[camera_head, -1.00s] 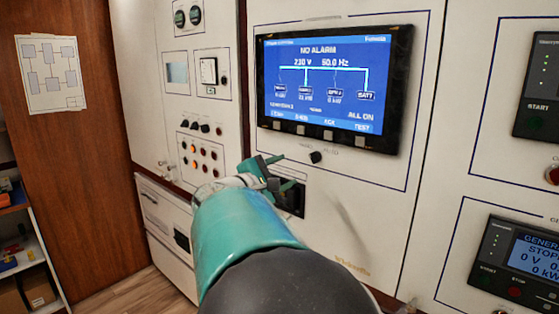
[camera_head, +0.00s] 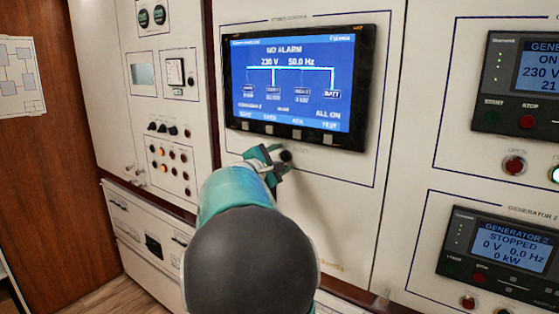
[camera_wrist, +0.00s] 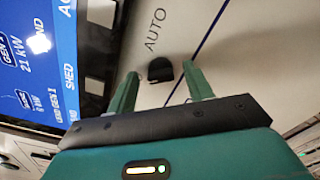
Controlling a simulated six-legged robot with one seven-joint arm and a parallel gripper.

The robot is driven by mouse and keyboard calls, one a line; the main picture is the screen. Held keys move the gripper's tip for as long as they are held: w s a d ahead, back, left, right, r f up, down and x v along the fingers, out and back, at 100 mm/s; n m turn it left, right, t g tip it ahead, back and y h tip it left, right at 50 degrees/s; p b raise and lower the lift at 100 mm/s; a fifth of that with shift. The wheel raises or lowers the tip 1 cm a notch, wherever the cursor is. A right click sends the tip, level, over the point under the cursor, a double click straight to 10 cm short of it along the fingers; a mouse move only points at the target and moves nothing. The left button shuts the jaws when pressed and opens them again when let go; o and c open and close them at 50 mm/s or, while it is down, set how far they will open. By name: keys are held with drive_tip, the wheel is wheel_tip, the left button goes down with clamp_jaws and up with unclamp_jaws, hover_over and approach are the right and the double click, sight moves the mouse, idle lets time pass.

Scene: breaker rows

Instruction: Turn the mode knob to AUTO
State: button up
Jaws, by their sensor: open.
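The mode knob (camera_head: 286,156) is a small black knob on the white panel below the display. In the wrist view the knob (camera_wrist: 160,70) sits between the tips of my two green fingers, with a gap on each side. My gripper (camera_head: 276,160) is open and close to the knob, and its fingers partly hide the area around it in the head view. The AUTO label (camera_wrist: 155,30) is printed on the panel beyond the knob in the wrist view. Whether the fingertips reach around the knob's sides is not clear.
The blue display (camera_head: 292,85) stands just above my gripper and shows NO ALARM; its edge is at the left in the wrist view. Rows of small knobs and lamps (camera_head: 170,157) are on the left. Generator panels (camera_head: 505,250) are on the right.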

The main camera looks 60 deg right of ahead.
drive_tip(key=c, duration=1)
drive_tip(key=shift+o, duration=0.2)
drive_tip(key=shift+m, duration=0.4)
drive_tip(key=m, duration=0.6)
drive_tip(key=shift+f, duration=0.15)
drive_tip(key=m, duration=0.7)
drive_tip(key=shift+f, duration=0.15)
drive_tip(key=o, duration=1)
drive_tip(key=shift+c, duration=0.2)
drive_tip(key=shift+a, duration=0.1)
